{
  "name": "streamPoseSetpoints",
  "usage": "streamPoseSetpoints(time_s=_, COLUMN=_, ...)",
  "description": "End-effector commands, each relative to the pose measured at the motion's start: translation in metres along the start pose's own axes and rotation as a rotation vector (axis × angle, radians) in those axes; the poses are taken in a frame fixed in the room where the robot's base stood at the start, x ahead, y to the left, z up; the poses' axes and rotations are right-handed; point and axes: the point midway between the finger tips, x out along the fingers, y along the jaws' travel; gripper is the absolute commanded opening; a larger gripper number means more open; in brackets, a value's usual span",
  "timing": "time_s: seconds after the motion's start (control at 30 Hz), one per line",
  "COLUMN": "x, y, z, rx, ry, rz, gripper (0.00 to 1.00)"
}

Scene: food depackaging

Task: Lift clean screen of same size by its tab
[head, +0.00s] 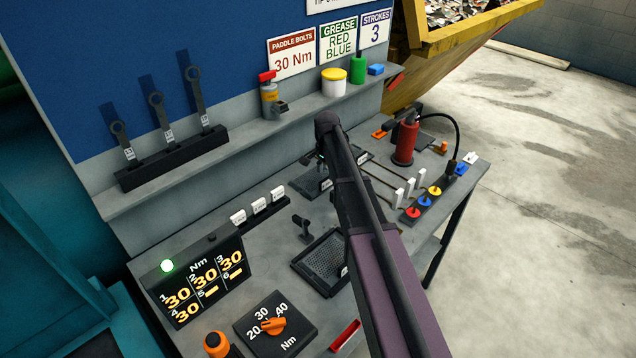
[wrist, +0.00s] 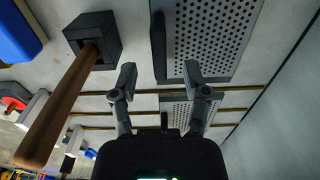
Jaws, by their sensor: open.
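My gripper (wrist: 160,73) is open and empty in the wrist view, its two fingers apart. A large perforated grey screen (wrist: 222,38) lies beyond the right fingertip, with a dark upright tab (wrist: 158,45) at its left edge. A second perforated screen (wrist: 176,112) shows between and behind the fingers, partly covered by the gripper. In the head view a perforated screen (head: 325,258) lies in a dark frame on the bench, left of my arm. My arm hides most of the gripper there. I cannot tell which screen matches in size.
A hammer-like tool (wrist: 66,95) with a wooden handle is at the left of the wrist view. On the bench (head: 268,232) stand a torque display (head: 205,280), an orange-knobbed dial (head: 273,325) and a red cylinder (head: 405,140). A shelf with wrenches (head: 160,115) runs along the back.

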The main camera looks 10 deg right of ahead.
Motion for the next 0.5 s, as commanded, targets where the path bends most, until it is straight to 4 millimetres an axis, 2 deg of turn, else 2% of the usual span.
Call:
streamPoseSetpoints(time_s=0.27, x=0.010, y=0.000, z=0.000, rx=0.000, ry=0.000, rz=0.000, gripper=0.60)
streamPoseSetpoints(time_s=0.5, x=0.029, y=-0.001, z=-0.001, rx=-0.001, ry=0.000, rz=0.000, gripper=0.60)
